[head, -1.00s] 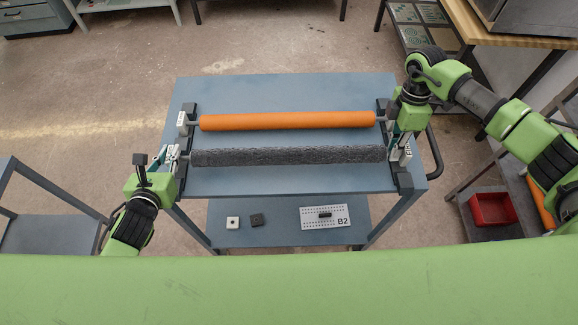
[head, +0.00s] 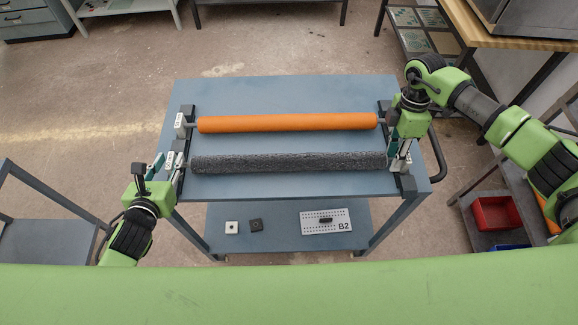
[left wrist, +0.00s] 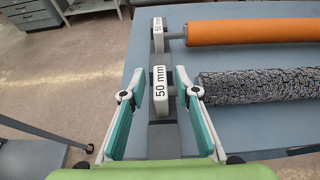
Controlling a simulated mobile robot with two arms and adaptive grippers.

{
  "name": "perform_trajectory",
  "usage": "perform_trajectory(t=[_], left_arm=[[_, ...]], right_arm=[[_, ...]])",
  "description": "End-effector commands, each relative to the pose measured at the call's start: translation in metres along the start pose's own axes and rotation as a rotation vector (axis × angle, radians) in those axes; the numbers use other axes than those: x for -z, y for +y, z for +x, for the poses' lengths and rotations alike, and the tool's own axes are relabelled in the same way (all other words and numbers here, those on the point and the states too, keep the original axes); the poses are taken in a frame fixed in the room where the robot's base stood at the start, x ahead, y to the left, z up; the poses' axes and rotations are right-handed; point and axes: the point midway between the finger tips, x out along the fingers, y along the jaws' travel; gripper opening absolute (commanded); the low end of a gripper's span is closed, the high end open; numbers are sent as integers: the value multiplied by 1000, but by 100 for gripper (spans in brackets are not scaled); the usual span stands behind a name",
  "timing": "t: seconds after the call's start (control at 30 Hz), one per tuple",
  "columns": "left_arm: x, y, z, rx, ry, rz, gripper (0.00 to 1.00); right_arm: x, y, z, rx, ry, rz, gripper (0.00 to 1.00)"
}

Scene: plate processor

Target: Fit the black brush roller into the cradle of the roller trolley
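The black brush roller (head: 288,161) lies across the front of the blue roller trolley (head: 290,92), parallel to an orange roller (head: 288,122) behind it. In the left wrist view the brush roller's left end (left wrist: 255,84) is beside the front cradle block marked 50 mm (left wrist: 160,82), and its shaft end appears to sit at that block. My left gripper (left wrist: 160,95) is open, its fingers apart on either side of the block; it also shows in the head view (head: 164,166). My right gripper (head: 400,158) points down at the roller's right end; its fingertips and the right cradle are partly hidden.
A red bin (head: 495,213) stands on a rack at right. Another cart (head: 40,245) stands at left. The trolley top in front of the rollers is clear.

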Motion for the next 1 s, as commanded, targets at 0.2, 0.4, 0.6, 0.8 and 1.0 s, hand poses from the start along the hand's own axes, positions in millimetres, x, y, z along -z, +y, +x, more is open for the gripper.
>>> perform_trajectory(t=[0.2,0.4,0.6,0.8,1.0], left_arm=[[2,0,-36,1,4,1,29],[1,0,-72,1,3,0,29],[1,0,-98,1,2,-1,29],[0,0,-111,0,1,-1,29],[0,0,-113,0,-1,0,29]], right_arm=[[0,0,0,0,0,0,26],[0,0,0,0,0,0,26],[0,0,0,0,0,0,26],[0,0,0,0,0,0,26],[0,1,-19,-4,0,0,26]])
